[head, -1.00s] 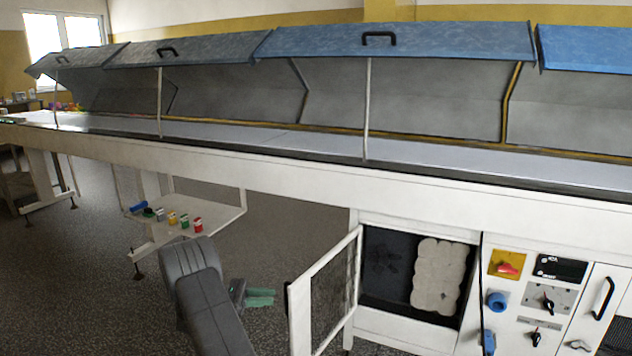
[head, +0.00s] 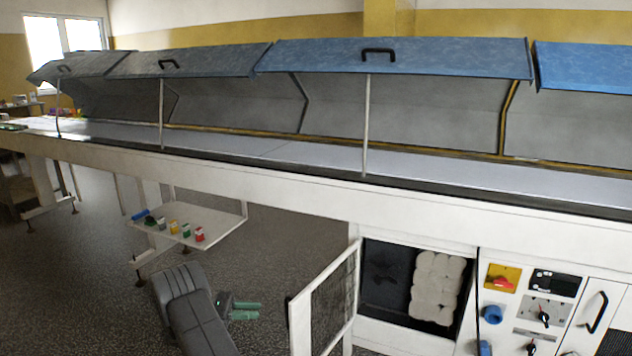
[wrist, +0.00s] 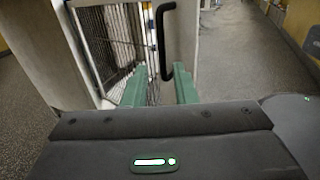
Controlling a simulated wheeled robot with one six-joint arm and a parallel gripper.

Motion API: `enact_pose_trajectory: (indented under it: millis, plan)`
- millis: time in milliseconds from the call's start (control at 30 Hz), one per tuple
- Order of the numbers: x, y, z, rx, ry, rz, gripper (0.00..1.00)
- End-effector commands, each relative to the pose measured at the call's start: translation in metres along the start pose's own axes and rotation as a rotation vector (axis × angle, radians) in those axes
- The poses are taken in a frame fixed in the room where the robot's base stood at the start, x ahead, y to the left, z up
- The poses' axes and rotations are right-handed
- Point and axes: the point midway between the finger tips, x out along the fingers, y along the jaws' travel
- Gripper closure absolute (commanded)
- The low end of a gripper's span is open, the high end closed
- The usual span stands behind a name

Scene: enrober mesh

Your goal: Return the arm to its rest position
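My arm is folded low in front of the machine in the head view. My gripper (head: 243,311) is at its end, with green fingers pointing right, toward the open mesh door (head: 325,300) but apart from it. In the wrist view my gripper (wrist: 156,82) shows two green fingers with a clear gap between them and nothing held. Beyond the fingers stand the mesh door (wrist: 112,45) and its black handle (wrist: 163,42). The fingers look apart from the handle, though the exact distance is hard to tell.
The open compartment (head: 388,270) holds a pale, lumpy-edged piece (head: 436,287). A control panel (head: 530,305) stands to its right. A low shelf (head: 225,222) with several small coloured items is behind my arm. Dark floor (head: 90,290) lies clear at the left.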

Motion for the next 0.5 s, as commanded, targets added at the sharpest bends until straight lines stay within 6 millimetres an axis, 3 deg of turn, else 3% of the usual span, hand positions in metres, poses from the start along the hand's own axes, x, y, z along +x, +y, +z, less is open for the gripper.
enact_pose_trajectory:
  millis: [500]
  plan:
    - [-0.0096,-0.0021,0.0039,-0.002,-0.001,-0.001,0.75]
